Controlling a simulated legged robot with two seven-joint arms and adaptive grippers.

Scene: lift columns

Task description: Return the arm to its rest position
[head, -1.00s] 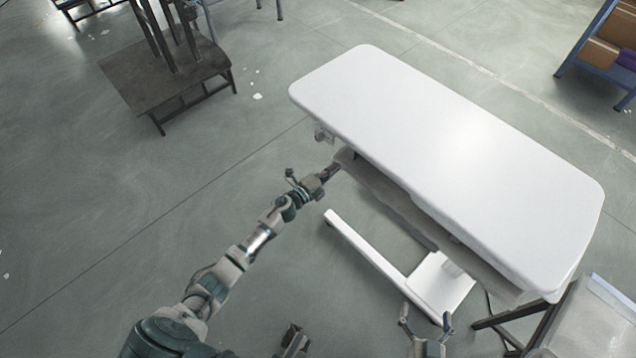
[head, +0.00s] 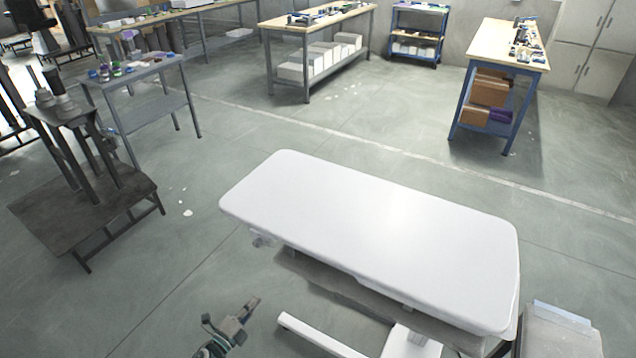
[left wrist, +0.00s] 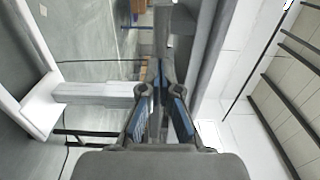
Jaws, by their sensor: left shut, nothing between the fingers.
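My left gripper (head: 251,303) is at the bottom of the head view, left of centre, at the end of the part of my left arm that shows. It is in front of and below the near left side of a white-topped lift table (head: 370,225), apart from it. In the left wrist view the left gripper's fingers (left wrist: 162,75) come together and hold nothing. Most of my left arm is below the picture's edge. My right gripper is not in view.
The table's white foot (head: 318,335) stands on the floor near my left gripper. A grey box-like thing (head: 560,335) is at the bottom right. A dark low stand (head: 85,210) is at the left. Workbenches (head: 320,25) line the back.

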